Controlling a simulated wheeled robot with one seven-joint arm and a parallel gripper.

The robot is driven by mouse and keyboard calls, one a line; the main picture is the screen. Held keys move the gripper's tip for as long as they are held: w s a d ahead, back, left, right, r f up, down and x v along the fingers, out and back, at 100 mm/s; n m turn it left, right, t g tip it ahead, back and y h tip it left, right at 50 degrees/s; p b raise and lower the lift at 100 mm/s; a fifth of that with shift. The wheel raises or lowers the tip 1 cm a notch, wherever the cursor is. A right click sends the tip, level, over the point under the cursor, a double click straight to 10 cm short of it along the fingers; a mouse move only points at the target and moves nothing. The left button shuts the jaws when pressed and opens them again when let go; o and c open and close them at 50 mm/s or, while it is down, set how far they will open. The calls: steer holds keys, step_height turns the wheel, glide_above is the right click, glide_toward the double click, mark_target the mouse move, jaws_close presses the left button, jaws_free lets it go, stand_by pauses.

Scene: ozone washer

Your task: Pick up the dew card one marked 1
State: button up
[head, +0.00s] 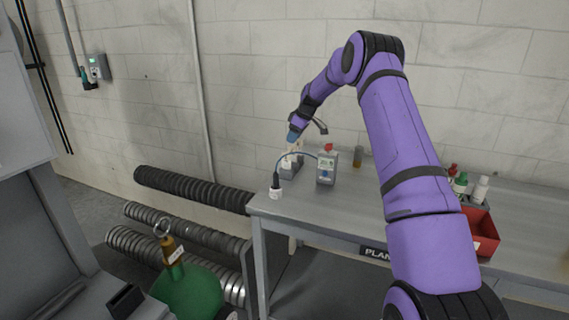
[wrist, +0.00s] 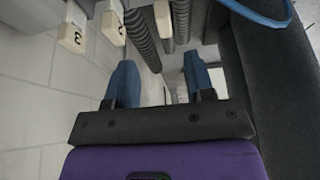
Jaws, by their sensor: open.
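In the wrist view, pale card ends stick out at the top left. One is marked 3 (wrist: 73,37) and the card beside it reads 2 (wrist: 112,27). A third pale end (wrist: 163,18) is to their right; its mark is too small to read, so I cannot confirm it is card 1. In the head view, the pale cards (head: 292,156) are small and sit in a grey holder (head: 288,170) on the bench. My gripper (wrist: 160,82) has its blue fingers apart and nothing between them. In the head view my gripper (head: 294,136) is just above the holder.
A grey box with a red top (head: 327,167) stands right of the holder. A blue cable (head: 300,153) arches from it to a black probe (head: 276,182). A red bin (head: 480,232) and bottles (head: 460,183) are at the bench's right. The front of the bench (head: 340,215) is clear.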

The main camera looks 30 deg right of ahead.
mark_target(287, 153)
steer(key=x, duration=0.3)
steer(key=shift+w+f, duration=0.1)
steer(key=shift+f, duration=0.1)
steer(key=shift+s+a+x, duration=0.1)
steer(key=shift+s+x, duration=0.05)
steer(key=shift+x, duration=1.2)
steer(key=shift+s+a+x, duration=0.1)
steer(key=shift+s+x, duration=0.1)
steer(key=shift+x, duration=1.1)
steer(key=shift+c, duration=0.2)
jaws_close()
